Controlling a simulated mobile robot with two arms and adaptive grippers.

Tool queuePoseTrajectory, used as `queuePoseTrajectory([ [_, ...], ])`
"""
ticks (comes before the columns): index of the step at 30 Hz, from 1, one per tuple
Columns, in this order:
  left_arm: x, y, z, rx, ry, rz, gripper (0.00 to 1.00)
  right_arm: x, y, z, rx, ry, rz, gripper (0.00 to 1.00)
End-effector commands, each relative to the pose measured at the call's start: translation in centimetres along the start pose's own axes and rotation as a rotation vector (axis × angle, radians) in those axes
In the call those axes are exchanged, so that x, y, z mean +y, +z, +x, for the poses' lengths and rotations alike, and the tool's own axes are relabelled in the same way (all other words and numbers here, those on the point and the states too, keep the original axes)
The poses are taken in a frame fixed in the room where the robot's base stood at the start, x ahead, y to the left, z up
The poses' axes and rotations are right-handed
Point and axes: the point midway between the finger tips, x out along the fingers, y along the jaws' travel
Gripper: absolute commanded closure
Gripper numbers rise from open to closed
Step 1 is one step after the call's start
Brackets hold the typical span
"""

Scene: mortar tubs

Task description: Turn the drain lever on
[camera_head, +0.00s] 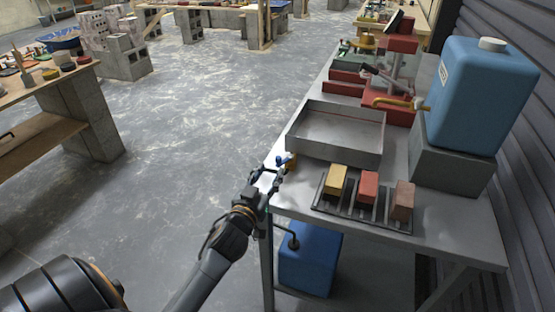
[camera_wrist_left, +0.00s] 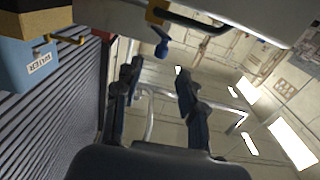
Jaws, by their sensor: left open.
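The drain lever (camera_head: 281,160) is a small blue handle beside a brass-coloured fitting (camera_head: 291,161) at the near left corner of the grey metal tray (camera_head: 310,145). My left gripper (camera_head: 268,176) is just in front of the lever, near the bench's left edge. In the left wrist view the blue lever (camera_wrist_left: 162,47) hangs beyond the open fingertips of the gripper (camera_wrist_left: 158,76), roughly in line with the gap between them. The fingers look empty; whether one touches the lever cannot be told. My right gripper is not in view.
A rack (camera_head: 326,205) with yellow, red and brownish blocks stands close to the right of my gripper. A blue water tank (camera_head: 480,95) with a brass tap (camera_head: 400,104) stands on a grey block. Another blue container (camera_head: 310,262) sits below. Floor left of the bench is clear.

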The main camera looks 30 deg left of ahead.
Motion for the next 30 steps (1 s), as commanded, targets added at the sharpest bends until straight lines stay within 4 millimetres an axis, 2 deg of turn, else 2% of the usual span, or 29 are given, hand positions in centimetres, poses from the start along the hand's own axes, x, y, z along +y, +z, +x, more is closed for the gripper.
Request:
queuePoseTrajectory([
  [3,0.0,-0.2,2.5,0.001,0.000,0.001,0.59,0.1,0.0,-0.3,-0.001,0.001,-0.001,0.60],
  [9,0.0,-0.1,5.2,0.000,0.000,0.000,0.59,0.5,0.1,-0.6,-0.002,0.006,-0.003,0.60],
  [13,0.0,0.0,5.9,0.000,0.000,0.001,0.59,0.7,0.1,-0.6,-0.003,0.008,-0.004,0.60],
  [22,0.0,0.1,6.1,-0.001,0.000,0.000,0.59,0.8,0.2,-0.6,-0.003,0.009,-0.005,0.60],
  [28,0.0,0.1,6.1,-0.001,0.000,0.000,1.00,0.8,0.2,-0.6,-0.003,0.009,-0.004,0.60],
  [30,0.0,0.1,6.1,-0.001,0.000,0.000,1.00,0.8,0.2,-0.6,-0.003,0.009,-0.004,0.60],
])
